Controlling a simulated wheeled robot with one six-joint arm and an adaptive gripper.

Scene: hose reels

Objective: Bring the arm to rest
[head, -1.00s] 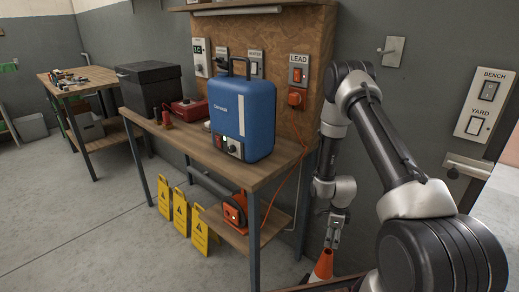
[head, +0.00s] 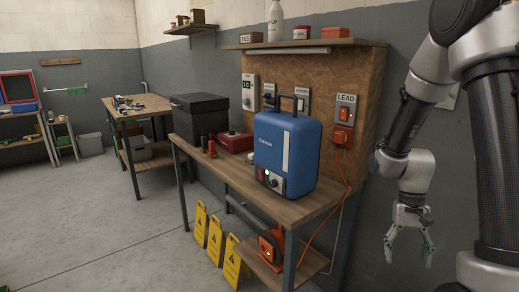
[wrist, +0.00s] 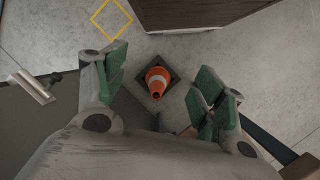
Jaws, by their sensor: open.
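My gripper (head: 408,248) hangs at the right of the head view, fingers pointing down, beside the right end of the workbench. In the wrist view my gripper (wrist: 160,92) has its two green-padded fingers wide apart with nothing between them. My arm rises along the right edge of the head view, bent, with the wrist below the elbow.
A workbench (head: 235,183) carries a blue box (head: 287,152), a black case (head: 200,118) and a red box (head: 236,141). An orange reel (head: 270,248) sits on its lower shelf. Yellow signs (head: 215,240) stand in front. An orange cone (wrist: 157,80) stands on the floor below my gripper.

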